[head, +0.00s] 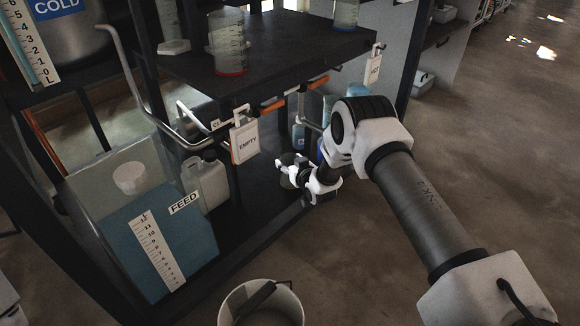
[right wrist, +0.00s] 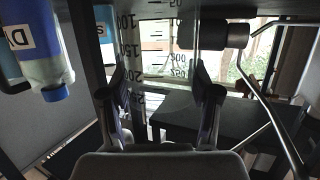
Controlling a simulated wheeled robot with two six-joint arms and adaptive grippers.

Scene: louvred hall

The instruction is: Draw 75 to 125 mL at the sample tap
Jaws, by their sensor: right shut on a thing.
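My right gripper (head: 290,175) is low beside the dark rack, shut on a clear graduated beaker (head: 287,159). In the right wrist view, my gripper's fingers (right wrist: 162,95) stand on either side of the beaker's printed scale (right wrist: 155,60). Much of the beaker is hidden by the gripper in the head view, and I cannot tell its liquid level. Above it, bent metal pipes (head: 301,103) with orange levers (head: 273,105) hang under the rack's shelf. Which one is the sample tap is not clear. My left gripper is not in view.
A blue FEED tank (head: 190,245) and a white jug (head: 207,183) stand left of my gripper. Tags read EMPTY (head: 246,143) and HOT (head: 375,66). A bottle with a blue cap (right wrist: 54,93) is close in the wrist view. A white bucket (head: 231,306) stands in front. Floor at right is clear.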

